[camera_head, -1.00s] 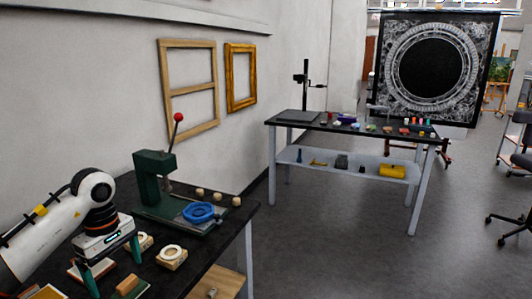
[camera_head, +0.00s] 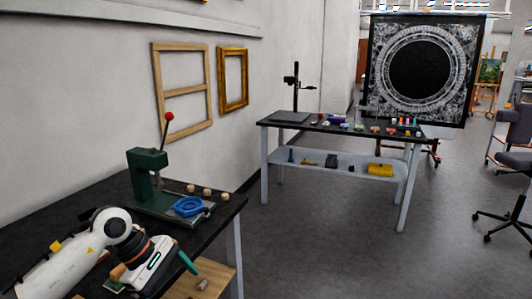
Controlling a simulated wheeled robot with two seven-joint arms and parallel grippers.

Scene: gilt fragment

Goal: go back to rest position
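My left arm comes in from the lower left, over the black workbench (camera_head: 40,222). My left gripper (camera_head: 172,278) is above the bench's front edge, tilted to the right. One teal finger shows at the far right end of its white body, set wide as in an open gripper; the other finger is hidden. I see nothing held in it. My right gripper is not in view.
A green press (camera_head: 150,178) with a red-knobbed lever and a blue ring (camera_head: 188,206) stand just behind my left gripper. Wooden knobs (camera_head: 207,191) lie beyond. A second table (camera_head: 345,130) stands further back. Grey floor between is clear.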

